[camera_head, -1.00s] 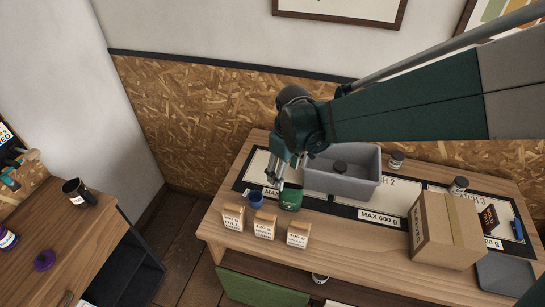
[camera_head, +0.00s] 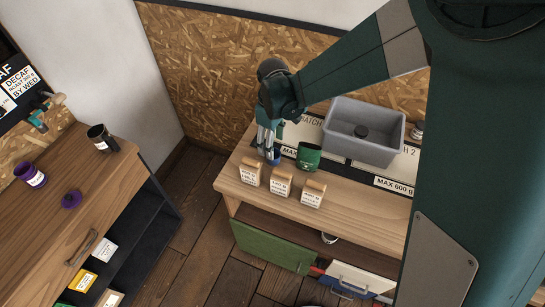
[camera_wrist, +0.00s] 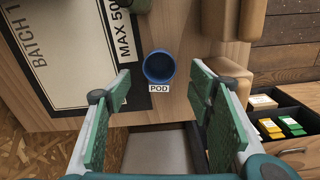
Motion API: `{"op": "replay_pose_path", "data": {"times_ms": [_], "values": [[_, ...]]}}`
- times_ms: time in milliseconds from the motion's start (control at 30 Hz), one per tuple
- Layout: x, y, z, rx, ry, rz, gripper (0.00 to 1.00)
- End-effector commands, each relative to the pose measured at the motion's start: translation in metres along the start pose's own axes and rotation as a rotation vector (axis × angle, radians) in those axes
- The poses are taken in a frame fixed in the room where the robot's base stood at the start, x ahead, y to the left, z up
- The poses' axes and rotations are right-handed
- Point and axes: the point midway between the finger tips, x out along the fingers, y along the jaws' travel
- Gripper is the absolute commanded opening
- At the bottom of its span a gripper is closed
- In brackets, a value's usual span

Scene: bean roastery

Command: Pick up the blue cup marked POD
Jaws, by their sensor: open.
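The blue cup (camera_wrist: 159,67) stands upright on the wooden tabletop at the edge of the batch mat. Its open mouth faces the wrist camera, and its white POD label (camera_wrist: 159,88) shows on the near side. In the head view the cup (camera_head: 273,159) is partly covered by my gripper (camera_head: 267,149). In the wrist view my gripper (camera_wrist: 161,86) is open and empty. Its green-padded fingers lie left and right of the cup's line, apart from it. The cup sits just beyond the fingertips.
A green cup (camera_head: 308,156) stands close right of the blue cup. Several labelled wooden blocks (camera_head: 281,182) line the table's front. A grey bin (camera_head: 345,148) is behind right. On the left counter are a black mug (camera_head: 103,139) and a purple cup (camera_head: 31,175).

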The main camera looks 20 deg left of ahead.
Motion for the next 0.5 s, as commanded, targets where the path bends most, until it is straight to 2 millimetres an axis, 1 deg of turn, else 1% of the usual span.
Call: {"op": "replay_pose_path", "data": {"times_ms": [167,500], "values": [[0.002,0.000,0.000,0.000,0.000,0.000,0.53],[0.024,0.000,0.000,0.001,0.000,0.000,0.53]]}}
